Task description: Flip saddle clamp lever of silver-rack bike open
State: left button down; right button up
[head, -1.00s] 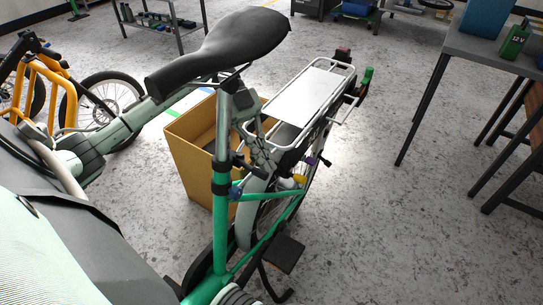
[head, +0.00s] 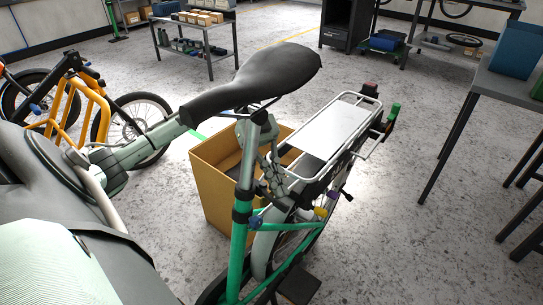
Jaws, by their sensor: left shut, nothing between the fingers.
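The silver-rack bike has a green frame, a black saddle (head: 255,80) and a silver-white rear rack (head: 330,125). Its dark saddle clamp (head: 242,208) sits where the grey seat post meets the green tube. A small blue lever (head: 257,222) shows at the clamp's right side. My left arm passes under the saddle and behind the post. My left gripper (head: 277,190) is shut and empty, pointing down just right of the post, above the lever. Part of its wrist is hidden by the post. I cannot tell whether its fingertips touch the bike. My right gripper is not in view.
An open cardboard-coloured box (head: 215,190) stands behind the post, by the rear wheel. An orange-framed bike (head: 90,105) is at left. A grey table (head: 500,90) stands at right and a shelf (head: 190,40) at the back. Floor between rack and table is clear.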

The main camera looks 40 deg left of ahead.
pick_arm(q)
jog(key=v, duration=1.1)
